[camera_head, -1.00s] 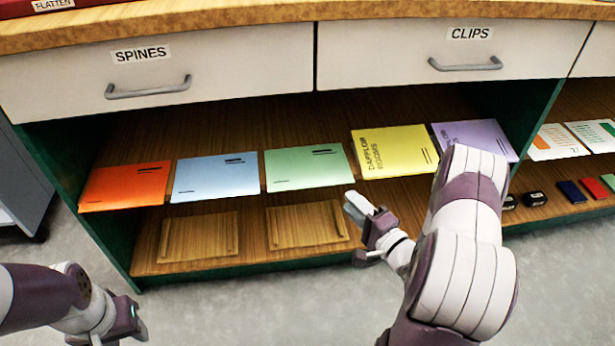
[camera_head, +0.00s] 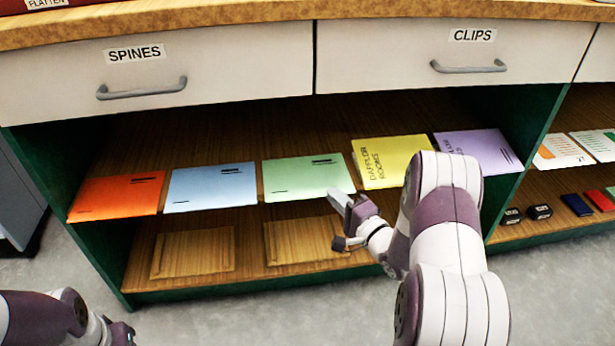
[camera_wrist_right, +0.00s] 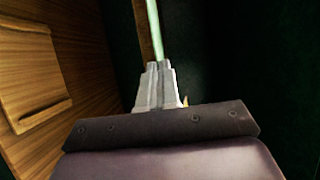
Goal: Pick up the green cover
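The green cover (camera_head: 306,178) lies flat on the upper shelf, between the blue cover and the yellow one. My right gripper (camera_head: 337,201) is at its front edge, near the front right corner. In the right wrist view, the green cover (camera_wrist_right: 153,30) shows edge-on as a thin strip running to my right gripper (camera_wrist_right: 159,68). Its two fingers are close together with the strip's end between their tips, so it looks shut on the cover's edge. My left arm shows at the lower left of the head view, with its gripper (camera_head: 124,334) partly cut off; its fingers are unclear.
Orange (camera_head: 117,195), blue (camera_head: 210,187), yellow (camera_head: 391,160) and purple (camera_head: 478,150) covers lie in the same row. Two wooden panels (camera_head: 194,252) sit on the lower shelf. Drawers (camera_head: 160,75) overhang the shelf, and a green divider (camera_head: 530,125) stands to the right.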

